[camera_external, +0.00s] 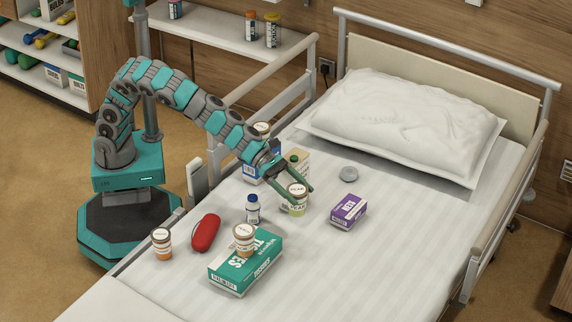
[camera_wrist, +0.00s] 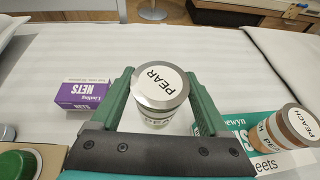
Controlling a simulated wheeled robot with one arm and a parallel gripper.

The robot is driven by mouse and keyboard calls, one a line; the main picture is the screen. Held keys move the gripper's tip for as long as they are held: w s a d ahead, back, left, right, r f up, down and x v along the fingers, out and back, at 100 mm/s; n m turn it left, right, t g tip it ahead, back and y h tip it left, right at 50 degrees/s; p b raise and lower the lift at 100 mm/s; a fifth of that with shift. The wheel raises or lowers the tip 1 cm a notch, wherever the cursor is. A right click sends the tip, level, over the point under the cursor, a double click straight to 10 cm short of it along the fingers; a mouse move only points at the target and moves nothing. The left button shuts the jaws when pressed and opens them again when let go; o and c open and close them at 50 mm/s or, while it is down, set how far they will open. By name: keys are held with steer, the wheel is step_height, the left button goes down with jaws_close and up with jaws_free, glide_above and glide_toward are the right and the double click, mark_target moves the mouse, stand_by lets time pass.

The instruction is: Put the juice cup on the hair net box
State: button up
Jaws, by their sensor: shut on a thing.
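A clear cup of pale yellow-green contents with a white lid marked PEAR (camera_external: 297,200) is between the fingers of my gripper (camera_external: 298,193), which is shut on it. In the wrist view the cup (camera_wrist: 160,87) is upright between both green fingers (camera_wrist: 158,92). I cannot tell whether its base touches the bed sheet. The purple hair net box, marked NETS (camera_external: 348,210), lies on the bed to the right of the cup in the external view. It shows left of the gripper in the wrist view (camera_wrist: 83,95), with its top bare.
A green tissues box (camera_external: 232,275) carries a PEACH cup (camera_external: 244,243). Near it are a red case (camera_external: 205,232), an orange cup (camera_external: 162,246) and a blue-capped bottle (camera_external: 252,211). A green-capped carton (camera_external: 299,162) and blue box (camera_external: 250,172) stand behind. A grey disc (camera_external: 348,174) lies near the pillow.

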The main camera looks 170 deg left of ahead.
steer(key=w+a+r+n+g+y+b, duration=0.2)
steer(key=a+r+n+g, duration=0.1)
steer(key=a, duration=0.4)
steer(key=w+a+r+n+g+y+b, duration=0.2)
steer(key=a+r+n, duration=0.15)
steer(key=a, duration=0.25)
steer(key=s+a+f+n+g+y+b, duration=0.15)
steer(key=s+a+n+g, duration=0.3)
steer(key=s, duration=0.45)
steer(key=shift+m+g, duration=0.4)
steer(key=shift+g, duration=0.05)
steer(key=shift+a+f+b, duration=0.15)
steer(key=shift+f+b, duration=2.4)
steer(key=shift+f, duration=2.35)
steer(key=o, duration=1.4)
steer(key=shift+f, duration=0.15)
